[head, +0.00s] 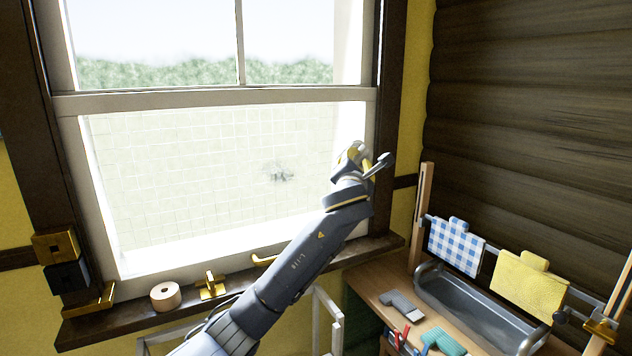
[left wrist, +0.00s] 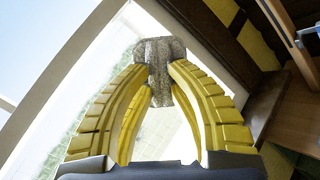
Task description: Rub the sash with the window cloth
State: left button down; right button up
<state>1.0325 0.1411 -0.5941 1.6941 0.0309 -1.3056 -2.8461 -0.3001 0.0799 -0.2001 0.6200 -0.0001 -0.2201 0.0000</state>
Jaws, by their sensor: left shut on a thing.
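The sash (head: 200,97) is the white-framed lower half of the window, with a pale glass pane. My left gripper (head: 357,155) is in front of the sash's right side. In the left wrist view its yellow fingers (left wrist: 160,78) are shut on a rough grey-brown cloth (left wrist: 158,50), apparently the window cloth. The cloth sticks out past the fingertips. I cannot tell whether it touches the sash. My right gripper is in neither view.
A tape roll (head: 165,295) and brass fittings (head: 211,285) are on the window sill (head: 140,313). At right, a blue checked cloth (head: 456,246) and a yellow cloth (head: 530,284) hang above a metal trough (head: 470,312). Dark log wall stands beyond.

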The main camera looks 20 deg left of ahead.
pick_arm(q)
jog(key=shift+w+a+f+n+y, duration=0.65)
jog(key=shift+w+a+f+y, duration=0.55)
jog(key=shift+a, duration=1.35)
jog(key=shift+w+a+f+n+y, duration=0.9)
jog(key=shift+a+y, duration=0.65)
jog(key=shift+a, duration=1.05)
jog(key=shift+w+a+f+n+y, duration=0.45)
jog(key=shift+w+a+f+y, duration=0.65)
jog(key=shift+a, duration=1.45)
jog(key=shift+w+a+f+y, duration=0.15)
jog(key=shift+w+a+y, duration=0.1)
jog(key=shift+w+a, duration=0.35)
jog(key=shift+s+a, duration=0.15)
jog(key=shift+s+a, duration=1.1)
jog(key=shift+s+a, duration=0.1)
jog(key=shift+a, duration=0.05)
